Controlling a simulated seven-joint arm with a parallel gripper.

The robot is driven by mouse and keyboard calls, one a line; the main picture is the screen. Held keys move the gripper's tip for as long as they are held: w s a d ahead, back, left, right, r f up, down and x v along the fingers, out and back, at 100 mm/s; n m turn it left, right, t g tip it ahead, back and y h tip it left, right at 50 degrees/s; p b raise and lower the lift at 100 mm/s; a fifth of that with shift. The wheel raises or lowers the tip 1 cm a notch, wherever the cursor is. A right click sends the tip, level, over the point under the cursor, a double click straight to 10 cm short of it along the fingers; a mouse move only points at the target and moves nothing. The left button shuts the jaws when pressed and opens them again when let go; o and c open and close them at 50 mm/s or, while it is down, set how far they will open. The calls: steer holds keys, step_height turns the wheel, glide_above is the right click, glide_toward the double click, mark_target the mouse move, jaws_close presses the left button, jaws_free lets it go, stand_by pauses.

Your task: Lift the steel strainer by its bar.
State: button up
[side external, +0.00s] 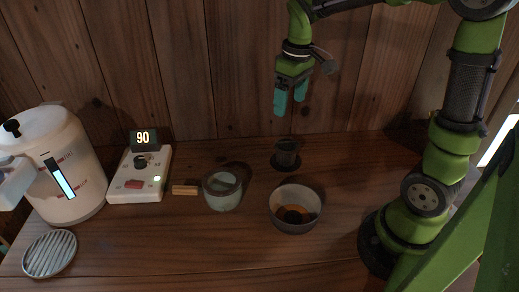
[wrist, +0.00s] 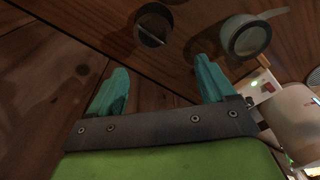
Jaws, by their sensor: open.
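A small dark grey metal cup (side external: 286,152), which looks like the steel strainer, stands upright on a dark round base at the back of the wooden top. A dark round thing in the wrist view (wrist: 153,24), seen beyond the fingertips, appears to be the same one. My gripper (side external: 290,98) has teal fingers pointing down, well above the strainer and apart from it. In the wrist view the fingers (wrist: 162,72) are spread with nothing between them.
A bowl (side external: 296,222) with dark and orange contents stands in front of the strainer. A glass pot (side external: 223,190) with a wooden handle is to the left. Further left are a control box (side external: 140,175) reading 90, a white kettle-like urn (side external: 65,170) and a slatted round dish (side external: 50,254).

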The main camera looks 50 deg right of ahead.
mark_target(287, 141)
steer(key=f+n, duration=0.1)
steer(key=f, duration=0.6)
steer(key=d+f+n, duration=0.1)
steer(key=f, duration=0.2)
steer(key=shift+w+f+n+g, duration=0.15)
steer(key=shift+w+n+g, duration=0.15)
steer(key=shift+g, duration=0.1)
steer(key=shift+d+f, duration=0.1)
steer(key=shift+f, duration=2.65)
steer(key=c, duration=0.7)
